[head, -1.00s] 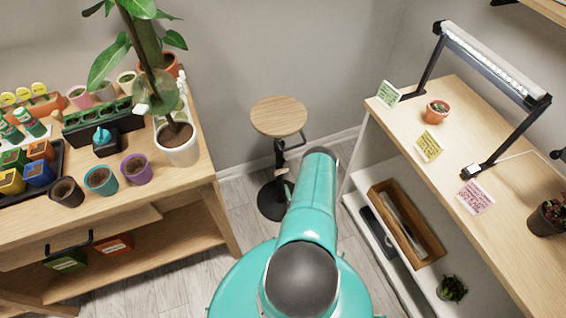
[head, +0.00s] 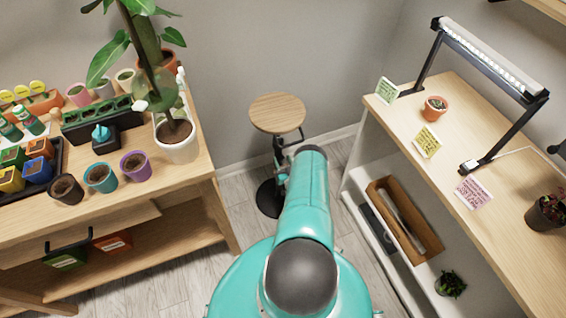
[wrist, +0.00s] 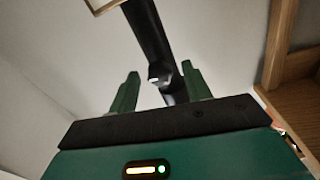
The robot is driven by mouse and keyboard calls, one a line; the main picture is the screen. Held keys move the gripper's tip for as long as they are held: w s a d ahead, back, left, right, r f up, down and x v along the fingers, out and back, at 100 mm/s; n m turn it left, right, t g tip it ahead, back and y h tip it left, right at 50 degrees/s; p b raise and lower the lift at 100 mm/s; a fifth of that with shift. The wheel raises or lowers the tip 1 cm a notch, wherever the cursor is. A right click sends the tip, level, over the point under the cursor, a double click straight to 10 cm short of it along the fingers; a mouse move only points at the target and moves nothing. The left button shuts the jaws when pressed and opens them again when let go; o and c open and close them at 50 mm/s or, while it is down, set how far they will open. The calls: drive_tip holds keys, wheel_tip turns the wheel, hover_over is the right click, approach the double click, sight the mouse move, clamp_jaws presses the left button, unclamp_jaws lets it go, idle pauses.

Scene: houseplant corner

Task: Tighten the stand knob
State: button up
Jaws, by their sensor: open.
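The stand (head: 278,114) has a round wooden top, a black column (head: 278,150) and a round black base (head: 268,200). It stands on the floor between the two furniture pieces. In the wrist view, the black column (wrist: 148,28) runs down between the fingers of my gripper (wrist: 160,86). The fingers are green, apart and empty. A dark part with a small pale spot, possibly the knob (wrist: 173,88), shows between them, in front of the right finger or close to it. I cannot tell whether they touch. In the head view my arm hides most of my gripper.
A wooden bench (head: 190,190) with pots and a tall plant (head: 150,75) stands at left. A shelf unit (head: 450,160) with a lamp (head: 490,60) stands at right. Wooden parts (wrist: 283,45) edge the wrist view's right. Floor shows between the furniture.

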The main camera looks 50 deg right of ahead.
drive_tip(key=c, duration=1)
